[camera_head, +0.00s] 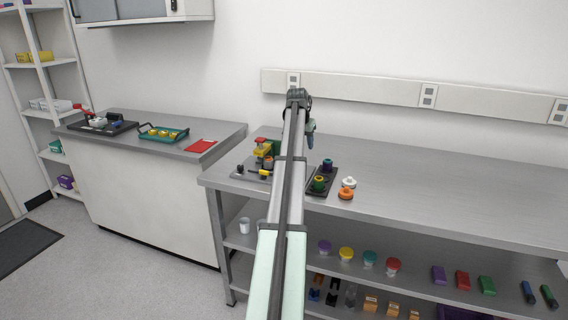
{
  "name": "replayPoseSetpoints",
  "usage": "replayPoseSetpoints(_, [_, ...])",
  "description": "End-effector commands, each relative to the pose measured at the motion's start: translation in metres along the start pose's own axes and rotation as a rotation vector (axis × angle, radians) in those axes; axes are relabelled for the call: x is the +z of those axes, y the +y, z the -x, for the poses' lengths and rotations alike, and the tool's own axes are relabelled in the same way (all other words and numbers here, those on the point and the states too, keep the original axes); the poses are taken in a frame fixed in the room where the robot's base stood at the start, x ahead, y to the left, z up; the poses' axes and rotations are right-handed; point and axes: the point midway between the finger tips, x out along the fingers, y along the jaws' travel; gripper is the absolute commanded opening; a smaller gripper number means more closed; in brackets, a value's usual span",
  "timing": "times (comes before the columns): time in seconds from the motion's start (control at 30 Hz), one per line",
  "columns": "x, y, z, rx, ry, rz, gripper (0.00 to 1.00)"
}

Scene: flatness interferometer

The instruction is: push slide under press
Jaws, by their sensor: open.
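The press (264,147), with red, yellow and green parts, stands on a grey plate (253,175) at the left end of the long metal bench. An orange-brown piece (268,162) sits low at the press. A small black knob (240,169) and a yellow-and-black piece (264,173) lie on or by the plate; I cannot tell which part is the slide. My arm crosses in front and hides the plate's right side. My gripper (311,142) hangs above the bench, right of the press and apart from it. It is open and looks empty; its fingers are tiny here.
A dark tray (331,184) with purple and green-yellow pieces lies right of my arm. White (348,182) and orange (346,193) rings lie beside it. The bench (440,200) is clear farther right. A side counter (222,136) holds a teal tray (164,137) and red cloth (200,146).

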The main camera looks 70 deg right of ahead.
Motion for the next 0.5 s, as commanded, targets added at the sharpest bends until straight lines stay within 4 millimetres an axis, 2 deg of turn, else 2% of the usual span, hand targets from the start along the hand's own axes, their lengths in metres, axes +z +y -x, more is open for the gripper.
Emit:
replayPoseSetpoints(0.03, [-0.010, 0.007, -0.004, -0.006, -0.007, -0.014, 0.47])
replayPoseSetpoints(0.2, [-0.030, 0.020, -0.016, -0.068, -0.065, -0.072, 0.47])
replayPoseSetpoints(0.5, [-0.038, 0.007, -0.020, -0.165, -0.204, -0.351, 0.47])
